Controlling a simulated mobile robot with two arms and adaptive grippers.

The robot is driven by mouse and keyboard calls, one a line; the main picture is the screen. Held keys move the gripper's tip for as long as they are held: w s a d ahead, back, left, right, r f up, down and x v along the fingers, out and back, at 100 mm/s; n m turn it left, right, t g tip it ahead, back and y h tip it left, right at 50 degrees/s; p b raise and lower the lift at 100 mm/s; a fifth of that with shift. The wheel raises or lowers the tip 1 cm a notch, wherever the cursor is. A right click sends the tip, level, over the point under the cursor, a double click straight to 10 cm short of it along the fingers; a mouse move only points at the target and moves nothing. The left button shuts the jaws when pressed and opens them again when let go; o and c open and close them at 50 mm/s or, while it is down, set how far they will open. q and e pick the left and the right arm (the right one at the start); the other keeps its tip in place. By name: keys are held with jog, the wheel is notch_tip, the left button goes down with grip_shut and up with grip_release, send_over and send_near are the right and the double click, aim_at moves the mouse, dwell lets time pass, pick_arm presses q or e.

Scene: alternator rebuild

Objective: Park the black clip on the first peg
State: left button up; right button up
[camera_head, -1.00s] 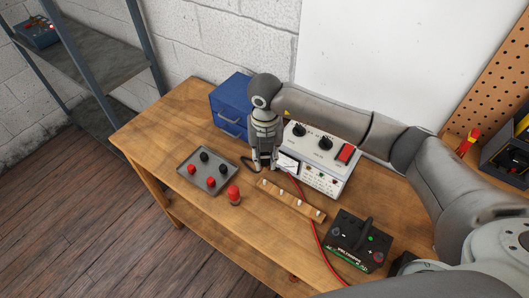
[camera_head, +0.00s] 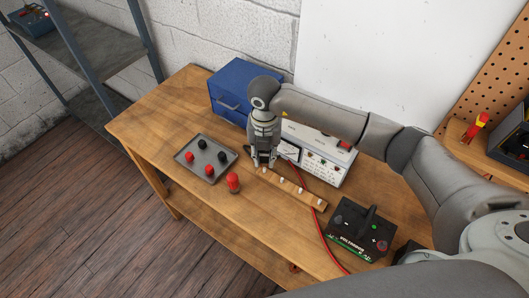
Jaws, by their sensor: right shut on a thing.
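My right gripper (camera_head: 264,162) points down at the left end of the wooden peg rail (camera_head: 291,187). It is shut on the black clip, which is too small and too covered by the fingers to make out. The rail carries several short pale pegs in a row. The first peg (camera_head: 264,171), at the left end, is right by the fingertips; I cannot tell whether the clip touches it. My left gripper is not in view.
A grey tray (camera_head: 222,173) with red and black knobs lies left of the rail, and a red object (camera_head: 233,183) stands between them. The white tester (camera_head: 318,153) and blue cabinet (camera_head: 228,98) stand behind. A black battery (camera_head: 359,231) and red cable (camera_head: 323,240) are at right.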

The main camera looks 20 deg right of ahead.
jog(key=shift+f, duration=0.1)
jog(key=shift+f+b, duration=1)
jog(key=shift+f, duration=0.1)
jog(key=o, duration=0.8)
jog(key=shift+o, duration=0.2)
jog(key=shift+r, duration=0.15)
notch_tip(320, 180, up, 8)
jog(key=p, duration=0.5)
jog(key=shift+r+p, duration=0.25)
jog(key=shift+p, duration=0.1)
jog(key=shift+f, duration=0.1)
